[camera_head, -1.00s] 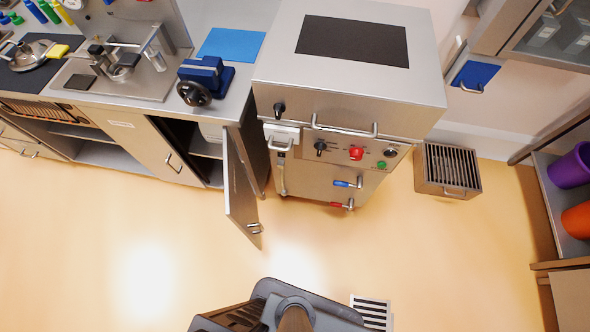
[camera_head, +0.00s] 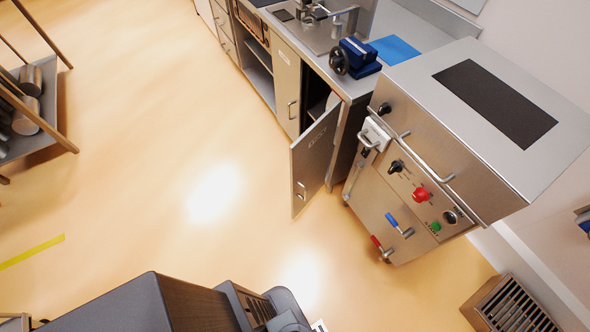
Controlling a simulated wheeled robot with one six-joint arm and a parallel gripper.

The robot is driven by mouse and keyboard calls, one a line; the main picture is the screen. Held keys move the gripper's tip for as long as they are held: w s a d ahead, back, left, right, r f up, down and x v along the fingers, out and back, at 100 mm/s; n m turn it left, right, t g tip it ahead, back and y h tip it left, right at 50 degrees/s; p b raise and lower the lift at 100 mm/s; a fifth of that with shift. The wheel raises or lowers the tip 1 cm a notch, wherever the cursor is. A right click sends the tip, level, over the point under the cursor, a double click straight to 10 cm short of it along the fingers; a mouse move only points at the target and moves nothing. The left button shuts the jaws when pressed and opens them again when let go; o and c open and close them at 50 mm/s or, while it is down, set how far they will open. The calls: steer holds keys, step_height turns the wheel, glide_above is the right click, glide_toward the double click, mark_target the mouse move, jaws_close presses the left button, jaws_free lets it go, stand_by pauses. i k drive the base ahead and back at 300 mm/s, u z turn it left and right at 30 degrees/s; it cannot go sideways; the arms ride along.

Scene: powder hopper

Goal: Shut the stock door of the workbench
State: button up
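The stock door (camera_head: 315,155) of the workbench is a grey metal panel with a bar handle (camera_head: 301,190) near its free edge. It stands wide open, swung out from the bench into the floor area. Behind it the dark cupboard opening (camera_head: 318,98) shows, with something pale inside. The workbench (camera_head: 287,88) runs away to the upper left, and its neighbouring door is shut. My gripper is not in view. Dark parts of my own body show at the bottom.
A steel machine (camera_head: 440,170) with knobs and red and blue valve handles stands right of the open door. A blue vise (camera_head: 355,58) sits on the bench top. A slatted box (camera_head: 510,305) is at lower right. A rack with cylinders (camera_head: 35,100) stands at left. The floor (camera_head: 190,130) before the door is clear.

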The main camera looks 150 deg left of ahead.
mark_target(310, 155)
steer(key=u, duration=4.5)
steer(key=k, duration=0.55)
steer(key=u, duration=0.7)
steer(key=i, duration=1.1)
steer(key=z, duration=0.6)
